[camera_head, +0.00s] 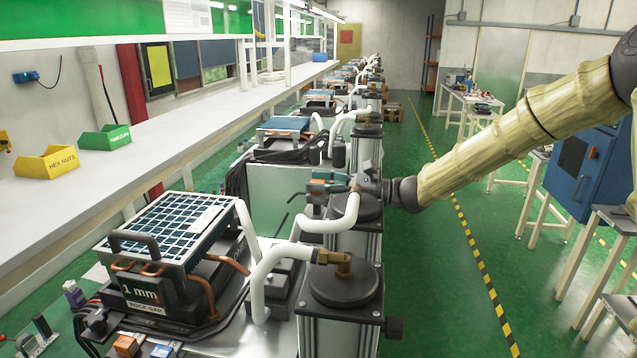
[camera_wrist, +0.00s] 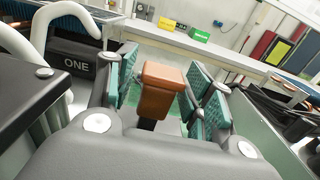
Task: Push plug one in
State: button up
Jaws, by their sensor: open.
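An orange-brown, block-headed plug (camera_wrist: 162,88) on a dark stem stands between my gripper's fingers in the wrist view. I take it for plug one; a dark box (camera_wrist: 76,62) marked "ONE" is at its left. My gripper (camera_head: 322,186) is open, its teal pads on both sides of the plug with gaps visible. In the head view, my gripper reaches left over the column row, and I cannot make out the plug there. The plug's lower end and its socket are hidden in the wrist view.
White hoses (camera_head: 270,266) and black-lidded columns (camera_head: 344,284) stand close around my gripper. A sieve unit (camera_head: 165,232) marked "1 mm" is at front left. A long white bench (camera_head: 120,155) holds yellow (camera_head: 47,163) and green (camera_head: 104,138) bins. The green aisle (camera_head: 435,270) at right is clear.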

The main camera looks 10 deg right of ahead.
jog(key=shift+w+a, duration=0.25)
jog(key=shift+a, duration=0.05)
jog(key=shift+d, duration=0.1)
jog(key=shift+c, duration=0.4)
jog(key=shift+s, duration=0.1)
grip_shut()
jog(key=shift+f+b, duration=1.3)
jog(key=shift+f, duration=0.5)
jog(key=shift+c, duration=0.9)
grip_release()
jog(key=shift+f, duration=0.1)
jog(key=shift+o, duration=1.3)
